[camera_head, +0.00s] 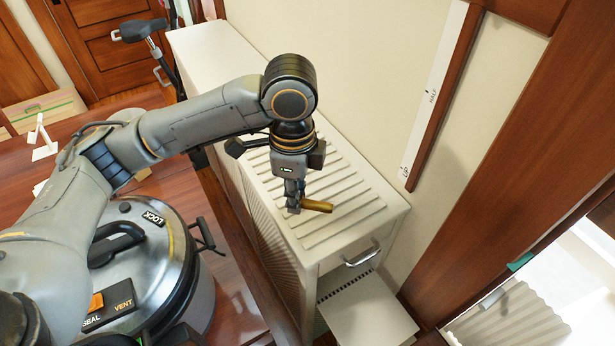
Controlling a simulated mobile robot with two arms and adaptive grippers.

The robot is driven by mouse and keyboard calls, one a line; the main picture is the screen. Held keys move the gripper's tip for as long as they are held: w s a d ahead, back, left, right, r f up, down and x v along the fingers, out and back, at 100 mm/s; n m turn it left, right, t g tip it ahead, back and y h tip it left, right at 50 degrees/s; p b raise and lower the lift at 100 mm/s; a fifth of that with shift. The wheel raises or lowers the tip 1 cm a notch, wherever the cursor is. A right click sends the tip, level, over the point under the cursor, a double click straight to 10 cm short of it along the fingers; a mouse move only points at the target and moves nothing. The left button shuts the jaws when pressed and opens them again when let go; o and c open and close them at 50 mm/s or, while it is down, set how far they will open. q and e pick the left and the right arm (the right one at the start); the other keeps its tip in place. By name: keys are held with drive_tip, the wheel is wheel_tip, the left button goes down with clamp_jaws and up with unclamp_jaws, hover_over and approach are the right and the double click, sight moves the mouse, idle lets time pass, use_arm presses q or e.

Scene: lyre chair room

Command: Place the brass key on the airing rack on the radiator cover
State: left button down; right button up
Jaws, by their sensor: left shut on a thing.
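My left gripper (294,204) is shut on the brass key (318,207), whose golden end sticks out to the right of the fingertips. The rest of the key is hidden by the fingers. Gripper and key are over the pale slatted airing rack (352,212), which lies along the top of the white radiator cover (202,42). I cannot tell whether the key touches the slats. My left arm hides part of the cover's top and side. My right gripper is not in view.
A large metal pot (185,262) with a black-handled lid stands at lower left. A white ledge (368,310) and a metal handle (361,252) are at the cover's near end. The wall (385,90) borders the cover on the right. The slats around the key look clear.

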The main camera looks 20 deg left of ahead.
use_arm(q)
drive_tip(key=w+f, duration=0.2)
drive_tip(key=w, duration=0.1)
drive_tip(key=w+f+p, duration=0.1)
drive_tip(key=w+f, duration=0.2)
drive_tip(key=w+a+f+p, duration=0.1)
drive_tip(key=w+f, duration=0.1)
drive_tip(key=w, duration=0.1)
drive_tip(key=shift+a+f, duration=0.1)
drive_tip(key=shift+f, duration=0.1)
drive_tip(key=f+p, duration=0.2)
drive_tip(key=f, duration=0.1)
drive_tip(key=shift+w, duration=0.2)
drive_tip(key=shift+f, duration=0.3)
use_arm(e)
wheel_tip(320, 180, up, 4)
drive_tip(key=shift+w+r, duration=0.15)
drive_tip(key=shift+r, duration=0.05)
use_arm(q)
drive_tip(key=shift+f, duration=0.15)
drive_tip(key=c, duration=1.2)
unclamp_jaws()
